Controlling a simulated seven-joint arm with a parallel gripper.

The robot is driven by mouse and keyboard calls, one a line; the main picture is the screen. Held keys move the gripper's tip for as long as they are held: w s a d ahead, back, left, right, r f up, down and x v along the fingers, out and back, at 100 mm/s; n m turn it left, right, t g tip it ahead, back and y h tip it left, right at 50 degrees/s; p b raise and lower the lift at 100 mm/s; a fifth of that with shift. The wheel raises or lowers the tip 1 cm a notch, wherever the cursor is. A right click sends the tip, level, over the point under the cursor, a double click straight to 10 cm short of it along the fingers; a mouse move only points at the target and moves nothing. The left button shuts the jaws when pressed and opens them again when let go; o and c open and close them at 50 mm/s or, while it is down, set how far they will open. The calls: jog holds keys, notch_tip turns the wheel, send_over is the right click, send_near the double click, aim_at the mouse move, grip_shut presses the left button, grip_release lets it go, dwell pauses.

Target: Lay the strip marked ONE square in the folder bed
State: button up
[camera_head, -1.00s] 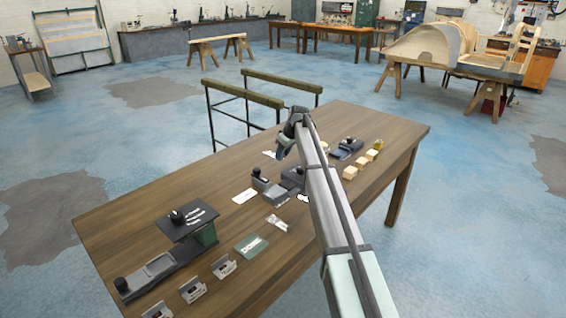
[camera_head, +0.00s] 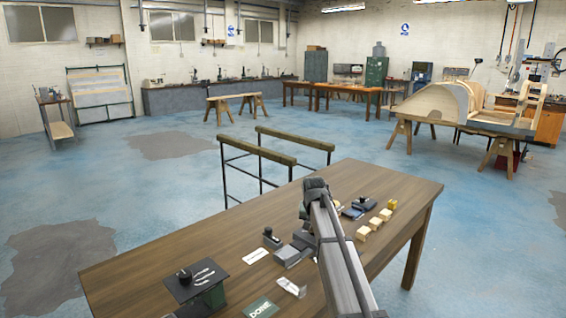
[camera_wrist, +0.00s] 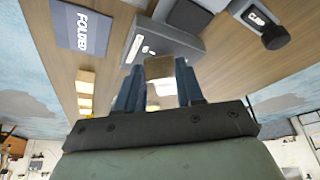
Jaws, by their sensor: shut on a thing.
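My gripper (camera_wrist: 158,88) has two blue fingers shut on a small pale thing (camera_wrist: 161,89), apparently a strip; I cannot read any mark on it. In the wrist view a grey block-like device (camera_wrist: 185,42) with a white label lies just beyond the fingertips; I cannot tell whether it is the folder bed. In the head view my gripper (camera_head: 304,212) is above the table, near the grey device (camera_head: 291,254); my arm hides part of that area.
The wooden table (camera_head: 140,270) also carries a white card (camera_head: 255,256), a green DONE card (camera_head: 262,308), a clear packet (camera_head: 291,287) and several pale wooden blocks (camera_head: 375,222). A FOLDED card (camera_wrist: 85,27) and a black knob (camera_wrist: 275,37) show in the wrist view.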

jog(key=s+d+r+m, duration=0.1)
jog(key=s+d+r, duration=0.25)
jog(key=s, duration=0.75)
jog(key=s+d+r+m, duration=0.15)
jog(key=s+r, duration=0.25)
jog(key=s, duration=0.6)
jog(key=n, duration=0.4)
send_over(286, 234)
jog(key=s, duration=0.2)
notch_tip(286, 234, down, 7)
jog(key=shift+y, duration=0.3)
jog(key=shift+w+a+f, duration=0.1)
jog(key=shift+w+f, duration=0.05)
jog(key=shift+f, duration=2.25)
jog(key=shift+w+f, duration=0.1)
jog(key=shift+f, duration=2.3)
jog(key=shift+f, duration=0.1)
